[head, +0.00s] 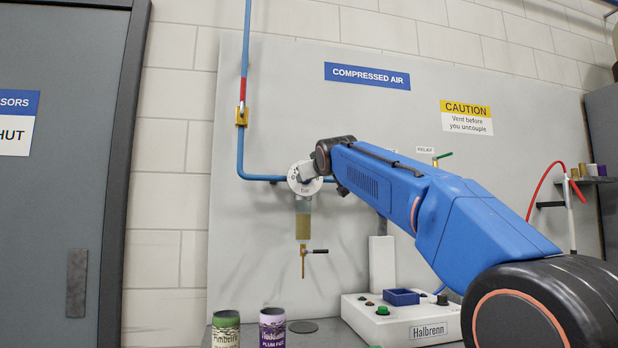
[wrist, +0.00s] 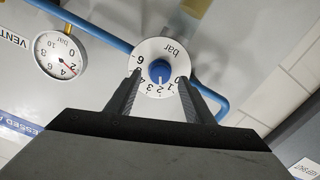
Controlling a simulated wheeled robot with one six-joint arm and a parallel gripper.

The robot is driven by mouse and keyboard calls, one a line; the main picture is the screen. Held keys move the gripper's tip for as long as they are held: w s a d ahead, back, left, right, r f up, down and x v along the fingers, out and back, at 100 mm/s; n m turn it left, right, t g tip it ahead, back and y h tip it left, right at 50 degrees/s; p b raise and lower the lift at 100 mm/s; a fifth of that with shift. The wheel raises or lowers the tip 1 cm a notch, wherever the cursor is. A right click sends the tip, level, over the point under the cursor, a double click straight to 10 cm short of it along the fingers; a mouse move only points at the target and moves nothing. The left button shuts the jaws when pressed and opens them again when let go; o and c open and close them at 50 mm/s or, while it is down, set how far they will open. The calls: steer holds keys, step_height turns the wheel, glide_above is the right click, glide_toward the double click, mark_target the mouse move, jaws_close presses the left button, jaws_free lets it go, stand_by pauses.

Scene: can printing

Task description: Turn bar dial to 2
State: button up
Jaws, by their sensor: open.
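The bar dial has a white numbered plate (wrist: 150,50) with a blue knob (wrist: 160,71) at its centre. It appears upside down in the wrist view. A pale mark shows on the knob's lower side, near the low numbers; the exact number is too small to tell. My gripper (wrist: 160,77) is open, with one finger on each side of the knob; I cannot tell whether they touch it. In the head view the dial (head: 297,184) sits on the blue pipe above a filter bowl, and my gripper (head: 308,172) covers part of it.
A round pressure gauge (wrist: 60,55) with a red needle is beside the dial in the wrist view. Below the dial hang a filter bowl (head: 303,222) and a brass drain valve (head: 303,262). Cans (head: 272,328) and a white Halbrenn machine (head: 405,325) stand lower down.

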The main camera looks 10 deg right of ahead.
steer(key=s, duration=1.4)
steer(key=shift+s+d+r, duration=0.15)
steer(key=shift+s+r, duration=0.05)
